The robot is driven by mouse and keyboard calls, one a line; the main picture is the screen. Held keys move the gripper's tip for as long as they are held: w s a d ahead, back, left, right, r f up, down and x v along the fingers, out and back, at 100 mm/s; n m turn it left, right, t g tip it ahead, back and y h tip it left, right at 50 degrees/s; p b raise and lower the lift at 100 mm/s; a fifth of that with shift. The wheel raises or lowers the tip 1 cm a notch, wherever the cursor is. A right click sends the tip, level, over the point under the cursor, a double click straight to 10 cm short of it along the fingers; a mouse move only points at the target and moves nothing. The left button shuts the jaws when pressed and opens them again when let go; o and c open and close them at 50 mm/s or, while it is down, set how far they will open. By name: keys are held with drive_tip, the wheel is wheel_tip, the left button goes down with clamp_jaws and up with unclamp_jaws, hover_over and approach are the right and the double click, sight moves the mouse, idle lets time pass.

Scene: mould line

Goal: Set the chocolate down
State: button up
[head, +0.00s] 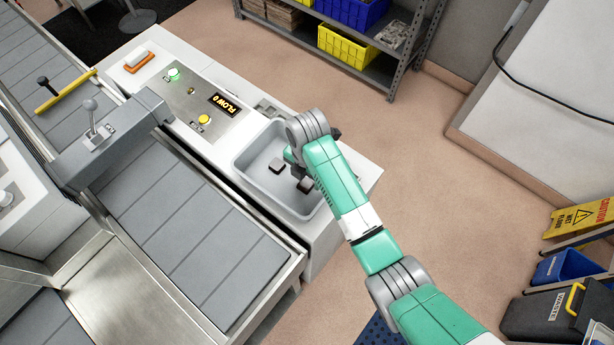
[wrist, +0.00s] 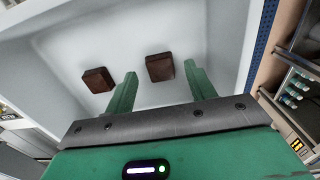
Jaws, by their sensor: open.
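Two dark brown square chocolates lie in the grey tray (head: 245,158). In the wrist view one chocolate (wrist: 160,67) shows in the gap between the fingertips, and the other (wrist: 98,80) lies to the left, outside the left finger. The head view also shows a chocolate on the left (head: 276,167) and one on the right (head: 305,184), close to my arm. My gripper (wrist: 160,72) is open, with its two green fingers apart over the tray. No contact with a chocolate is visible. My wrist hides most of the gripper in the head view.
The tray sits at the end of a white console with a panel reading FLOW (head: 222,103) and a yellow button (head: 204,119). A slatted conveyor (head: 190,225) runs alongside on the left. A shelf with a yellow crate (head: 347,47) stands behind. Open floor lies right.

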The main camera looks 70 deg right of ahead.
sight(307, 182)
wheel_tip(307, 182, up, 10)
drive_tip(key=p, duration=0.1)
drive_tip(key=shift+r, duration=0.1)
drive_tip(key=w+a+r+m+t+h, duration=0.2)
drive_tip(key=w+a+r+t, duration=0.15)
drive_tip(key=w+r, duration=0.4)
drive_tip(key=w+a+r+m+t+h, duration=0.1)
drive_tip(key=w+a+r+t, duration=0.25)
drive_tip(key=w+r, duration=0.4)
drive_tip(key=w+a+r+m+t+h, duration=0.1)
drive_tip(key=w+a+r+m+t, duration=0.45)
drive_tip(key=a+r, duration=0.7)
drive_tip(key=a+r+m+t+y, duration=0.2)
drive_tip(key=a+r+t, duration=0.5)
drive_tip(key=a+r, duration=0.65)
drive_tip(key=s+a+r+m+t+y, duration=0.2)
drive_tip(key=s+a+r+m+t, duration=0.2)
drive_tip(key=s+r, duration=0.5)
wheel_tip(307, 182, up, 4)
drive_tip(key=shift+s+a+t, duration=0.4)
drive_tip(key=shift+a+t, duration=0.35)
drive_tip(key=shift+a, duration=0.45)
